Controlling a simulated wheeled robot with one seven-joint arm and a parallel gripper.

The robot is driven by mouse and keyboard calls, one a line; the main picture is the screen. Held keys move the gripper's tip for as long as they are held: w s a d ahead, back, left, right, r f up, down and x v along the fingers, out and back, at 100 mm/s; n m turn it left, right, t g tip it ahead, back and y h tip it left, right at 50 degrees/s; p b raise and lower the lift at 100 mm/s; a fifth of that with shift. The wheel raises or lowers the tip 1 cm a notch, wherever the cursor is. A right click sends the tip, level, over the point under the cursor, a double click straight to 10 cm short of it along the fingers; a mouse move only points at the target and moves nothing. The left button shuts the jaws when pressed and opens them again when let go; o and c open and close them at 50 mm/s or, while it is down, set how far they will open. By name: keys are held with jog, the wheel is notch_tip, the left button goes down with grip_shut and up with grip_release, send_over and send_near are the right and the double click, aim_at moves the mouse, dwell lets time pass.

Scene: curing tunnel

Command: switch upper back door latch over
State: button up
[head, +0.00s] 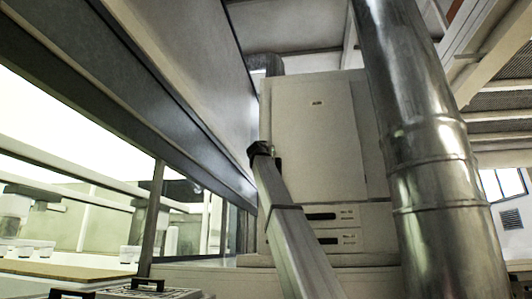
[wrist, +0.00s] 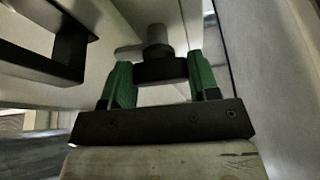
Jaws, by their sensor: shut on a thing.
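In the wrist view my gripper (wrist: 163,80) has its two green fingers closed on either side of a dark latch piece (wrist: 160,71). A grey round post (wrist: 156,42) rises behind the latch piece, with a pale flat lever stretching left from it. I cannot tell from this view which way the latch is turned. The fingers hide its sides. I cannot make out the latch or my fingertips in the head view.
A black bracket-shaped handle (wrist: 50,45) is at upper left in the wrist view, and a pale panel (wrist: 270,70) stands close on the right. The head view shows a beige cabinet (head: 310,130), a shiny round duct (head: 430,160) and a long glazed housing (head: 150,90) on the left.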

jog(key=m+g+h, duration=0.1)
jog(key=m, duration=0.2)
jog(key=m+h, duration=0.2)
jog(key=m, duration=0.1)
jog(key=shift+a+g, duration=0.1)
jog(key=shift+g, duration=0.3)
jog(key=m+g+h, duration=0.1)
jog(key=m, duration=0.4)
jog(key=shift+r, duration=0.1)
jog(key=m+g, duration=0.1)
jog(key=m, duration=0.1)
jog(key=m+g, duration=0.1)
jog(key=m, duration=0.2)
jog(key=shift+a+g+h, duration=0.1)
jog(key=shift+g+h, duration=0.2)
jog(key=shift+h, duration=0.1)
jog(key=shift+m+g, duration=0.7)
jog(key=shift+m, duration=1.3)
jog(key=o, duration=0.9)
jog(key=shift+w, duration=0.1)
